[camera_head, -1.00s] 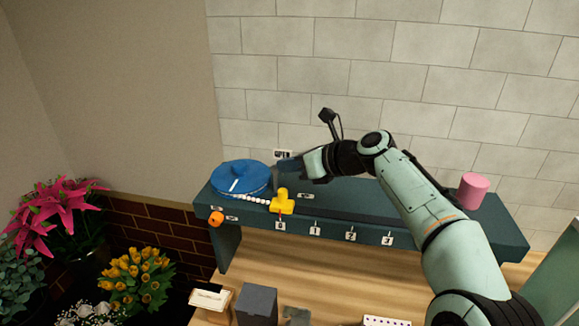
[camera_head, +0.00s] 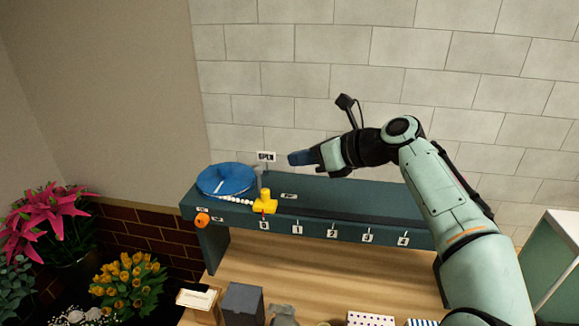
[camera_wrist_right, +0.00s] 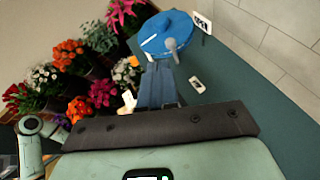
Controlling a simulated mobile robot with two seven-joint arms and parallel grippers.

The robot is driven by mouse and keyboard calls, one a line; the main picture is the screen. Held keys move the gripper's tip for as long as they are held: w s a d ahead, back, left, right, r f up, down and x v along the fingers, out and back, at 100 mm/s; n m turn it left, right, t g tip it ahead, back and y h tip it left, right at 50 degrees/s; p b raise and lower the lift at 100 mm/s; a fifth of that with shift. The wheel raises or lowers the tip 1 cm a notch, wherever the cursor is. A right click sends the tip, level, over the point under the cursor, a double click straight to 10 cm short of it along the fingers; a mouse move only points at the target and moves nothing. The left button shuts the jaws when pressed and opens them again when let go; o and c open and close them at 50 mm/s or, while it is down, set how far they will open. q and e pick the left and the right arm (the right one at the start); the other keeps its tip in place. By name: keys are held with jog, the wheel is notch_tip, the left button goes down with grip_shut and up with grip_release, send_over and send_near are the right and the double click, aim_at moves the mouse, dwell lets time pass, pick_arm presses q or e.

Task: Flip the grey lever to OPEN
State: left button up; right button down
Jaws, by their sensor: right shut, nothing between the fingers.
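The grey lever (camera_head: 261,178) stands upright on the dark teal shelf, just right of the blue round disc (camera_head: 226,180). An OPEN sign (camera_head: 266,157) stands behind it. In the right wrist view the lever's round grey knob (camera_wrist_right: 171,45) shows in front of the disc, with the OPEN sign (camera_wrist_right: 202,22) to its right. My right gripper (camera_head: 298,158) is shut and empty, above the shelf and to the right of the lever, apart from it in the picture. Its blue fingers (camera_wrist_right: 158,84) point toward the lever. My left gripper is not in view.
A yellow piece (camera_head: 265,203) with a white bead row sits at the shelf's front edge above numbered labels. An orange knob (camera_head: 202,220) is at the left front. A dark grey box (camera_head: 242,303) stands on the wooden table below. Flowers (camera_head: 128,280) fill the lower left.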

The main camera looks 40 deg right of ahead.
jog(key=s+r, duration=0.1)
jog(key=r, duration=0.1)
jog(key=s+r, duration=0.1)
jog(key=shift+d+r, duration=0.2)
jog(key=shift+r, duration=0.15)
dwell(0.4)
